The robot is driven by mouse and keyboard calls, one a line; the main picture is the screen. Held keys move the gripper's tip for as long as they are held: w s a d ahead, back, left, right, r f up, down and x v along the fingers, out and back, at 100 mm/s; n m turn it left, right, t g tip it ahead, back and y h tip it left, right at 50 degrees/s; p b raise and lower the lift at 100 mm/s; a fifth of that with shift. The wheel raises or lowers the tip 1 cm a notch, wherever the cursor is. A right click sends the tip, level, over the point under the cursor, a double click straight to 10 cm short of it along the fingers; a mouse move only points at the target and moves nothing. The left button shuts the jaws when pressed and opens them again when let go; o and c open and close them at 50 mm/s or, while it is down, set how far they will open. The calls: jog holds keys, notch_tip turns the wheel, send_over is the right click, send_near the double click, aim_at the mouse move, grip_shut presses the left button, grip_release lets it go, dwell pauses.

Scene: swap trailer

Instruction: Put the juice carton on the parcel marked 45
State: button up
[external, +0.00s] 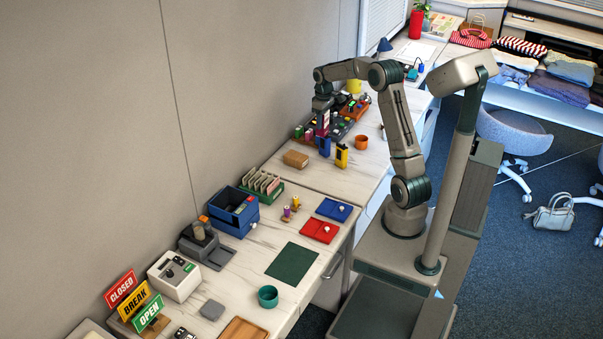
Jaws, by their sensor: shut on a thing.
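My gripper (323,109) points down over the left part of the far desk. It is shut on a small upright carton-like thing (323,120), pale and pinkish; I take it for the juice carton, but its print is too small to read. It hangs above or just in front of a dark tray of small items. A brown parcel (296,159) lies on the desk to the lower left of my gripper. Any number on it is not readable from here.
A blue item (324,147) and a yellow item (341,156) stand just below my gripper. An orange cup (361,142) is to the right. A green card rack (262,184) and a blue bin (234,211) are to the left.

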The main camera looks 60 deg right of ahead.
jog(key=shift+w+d+r, duration=0.15)
jog(key=shift+d+r, duration=0.05)
jog(key=shift+d, duration=0.25)
jog(key=shift+w, duration=0.15)
jog(key=w+a+f+p, duration=0.2)
jog(key=w+a+f, duration=0.5)
jog(key=w, duration=0.2)
send_over(296, 156)
jog(key=shift+w+d+f, duration=0.1)
jog(key=shift+f, duration=1.8)
jog(key=o, duration=1.1)
